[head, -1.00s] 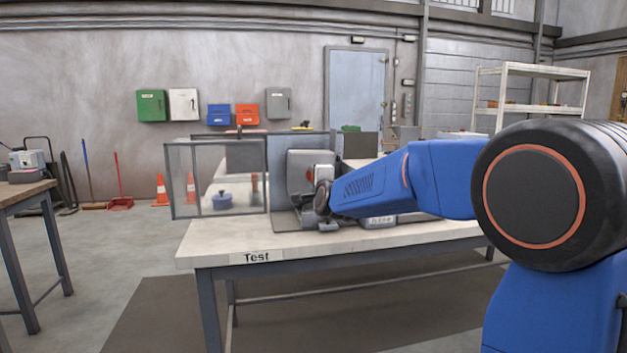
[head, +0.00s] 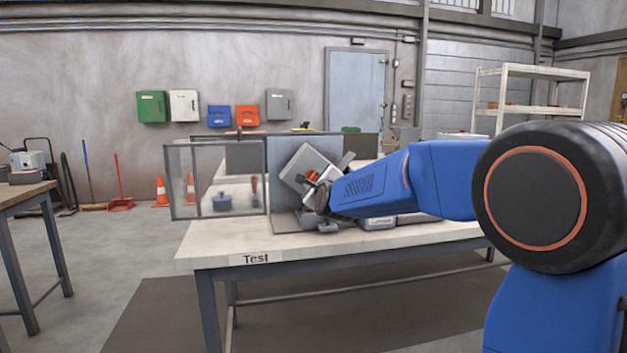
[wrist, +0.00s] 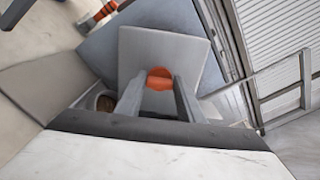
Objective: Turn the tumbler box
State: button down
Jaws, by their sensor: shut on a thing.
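The tumbler box (head: 304,163) is a light grey box inside the clear-sided guard (head: 215,150) on the bench marked Test. It stands tilted, with one corner pointing up. In the wrist view the box's grey square face (wrist: 145,50) fills the middle, with a round orange knob (wrist: 160,76) on it. My gripper (wrist: 160,90) is shut on this knob, one finger on each side. In the head view the gripper (head: 314,185) is at the box's front, and the arm partly hides the box's right side.
The bench top (head: 330,245) is clear along its front edge. A grey unit (head: 378,223) sits on the bench below my arm. Orange cones (head: 161,191) stand by the back wall.

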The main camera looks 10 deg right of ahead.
jog(key=shift+f, duration=0.15)
jog(key=c, duration=1.2)
grip_release()
jog(key=shift+s, duration=0.1)
jog(key=s, duration=1.7)
jog(key=shift+s, duration=0.1)
jog(key=s+d+f+n+g, duration=0.2)
jog(key=s+f+n+g, duration=0.2)
jog(key=s+f+n, duration=0.4)
jog(key=s+d+f+n+g, duration=0.3)
jog(key=s+f+n, duration=0.6)
jog(key=s, duration=0.8)
jog(key=s+d+f+n+g, duration=0.2)
jog(key=s+f+n+g, duration=0.4)
jog(key=s, duration=0.7)
notch_tip(320, 180, down, 2)
jog(key=n, duration=0.2)
jog(key=shift+s+d+f+n, duration=0.2)
jog(key=shift+s+d+n, duration=0.1)
jog(key=shift+n, duration=0.1)
